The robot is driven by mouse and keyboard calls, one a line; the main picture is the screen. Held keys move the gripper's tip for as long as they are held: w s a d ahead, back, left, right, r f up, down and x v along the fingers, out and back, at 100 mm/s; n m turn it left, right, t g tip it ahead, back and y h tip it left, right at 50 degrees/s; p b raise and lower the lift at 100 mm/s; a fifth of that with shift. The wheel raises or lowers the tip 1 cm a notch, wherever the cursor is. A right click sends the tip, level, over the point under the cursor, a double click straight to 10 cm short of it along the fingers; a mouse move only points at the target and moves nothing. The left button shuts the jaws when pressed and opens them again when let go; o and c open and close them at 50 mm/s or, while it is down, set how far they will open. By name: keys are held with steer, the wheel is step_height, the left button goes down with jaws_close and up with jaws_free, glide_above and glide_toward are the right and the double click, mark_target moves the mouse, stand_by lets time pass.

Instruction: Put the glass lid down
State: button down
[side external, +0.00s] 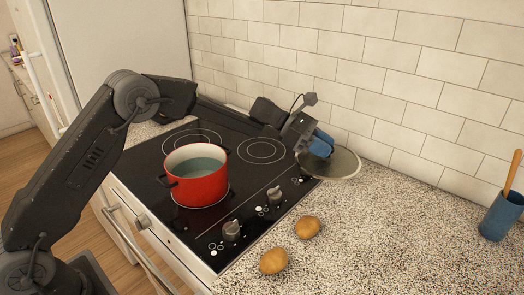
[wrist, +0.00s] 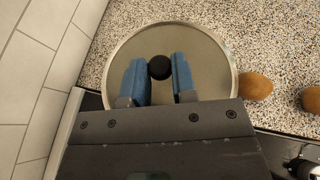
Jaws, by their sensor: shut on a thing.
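The glass lid (side external: 343,163) is a round, greyish see-through disc with a metal rim and a black knob (wrist: 159,67). It is over the counter just right of the cooktop's back right corner, close to the tiled wall. It also shows in the wrist view (wrist: 213,62). My gripper (side external: 321,146) has blue fingers, and they are shut on the knob from both sides. The lid looks about level. I cannot tell whether its underside touches the counter.
A red pot (side external: 203,188) with liquid stands uncovered on the black cooktop (side external: 258,180). Two potatoes (side external: 307,227) (side external: 273,261) lie on the speckled counter (side external: 400,240) in front of the lid. A blue utensil holder (side external: 501,216) stands far right. The counter between is clear.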

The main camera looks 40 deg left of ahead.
steer(key=s+a+n+t+y, duration=0.25)
steer(key=a+n+t, duration=0.25)
steer(key=a, duration=3)
glide_above(257, 150)
steer(key=shift+y, duration=0.35)
step_height(257, 150, down, 7)
steer(key=shift+a+r, duration=0.1)
steer(key=shift+r, duration=0.05)
steer(key=shift+f, duration=2.05)
steer(key=shift+f, duration=0.2)
steer(key=c, duration=0.9)
jaws_free()
